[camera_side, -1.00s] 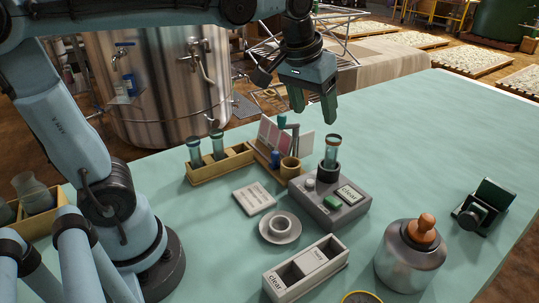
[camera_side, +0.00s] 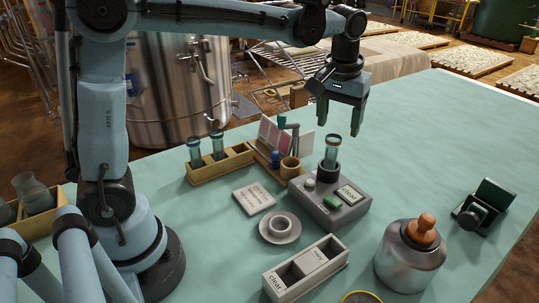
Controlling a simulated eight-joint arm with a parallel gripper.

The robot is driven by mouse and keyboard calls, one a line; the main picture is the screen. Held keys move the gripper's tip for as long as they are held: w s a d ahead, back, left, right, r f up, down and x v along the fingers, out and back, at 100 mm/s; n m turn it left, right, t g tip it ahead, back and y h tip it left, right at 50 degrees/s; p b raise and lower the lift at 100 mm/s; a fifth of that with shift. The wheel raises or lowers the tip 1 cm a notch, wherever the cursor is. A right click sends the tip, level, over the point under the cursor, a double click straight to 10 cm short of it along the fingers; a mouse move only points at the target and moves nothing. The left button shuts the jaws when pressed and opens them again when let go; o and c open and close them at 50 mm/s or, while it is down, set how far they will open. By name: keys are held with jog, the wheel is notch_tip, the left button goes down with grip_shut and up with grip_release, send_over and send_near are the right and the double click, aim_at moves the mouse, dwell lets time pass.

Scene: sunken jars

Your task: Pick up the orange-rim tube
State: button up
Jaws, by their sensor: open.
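The orange-rim tube (camera_side: 332,152) stands upright in the dark round socket of a grey instrument (camera_side: 350,210). Its rim looks brownish orange, and its lower end is hidden in the socket. My gripper (camera_side: 339,125) points down with its fingers apart, just above the tube's top in the picture. Nothing shows between the fingers. I cannot tell from this one view whether it is exactly over the tube.
A yellow rack (camera_side: 215,168) holds two tubes with green rims. A colour card stand (camera_side: 270,140), a cup on a saucer (camera_side: 280,237), a grey two-slot box (camera_side: 296,279), a metal jar (camera_side: 409,262) and a dark green device (camera_side: 484,206) stand around. The right back of the table is clear.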

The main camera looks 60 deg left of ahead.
aim_at(334, 138)
jog(key=shift+w+a+f, duration=0.1)
jog(key=shift+a+f, duration=0.15)
jog(key=shift+f, duration=1.2)
jog(key=shift+w+a+f, duration=0.1)
jog(key=shift+a+f, duration=0.1)
jog(key=shift+f, duration=1.2)
grip_shut()
jog(key=shift+r, duration=0.1)
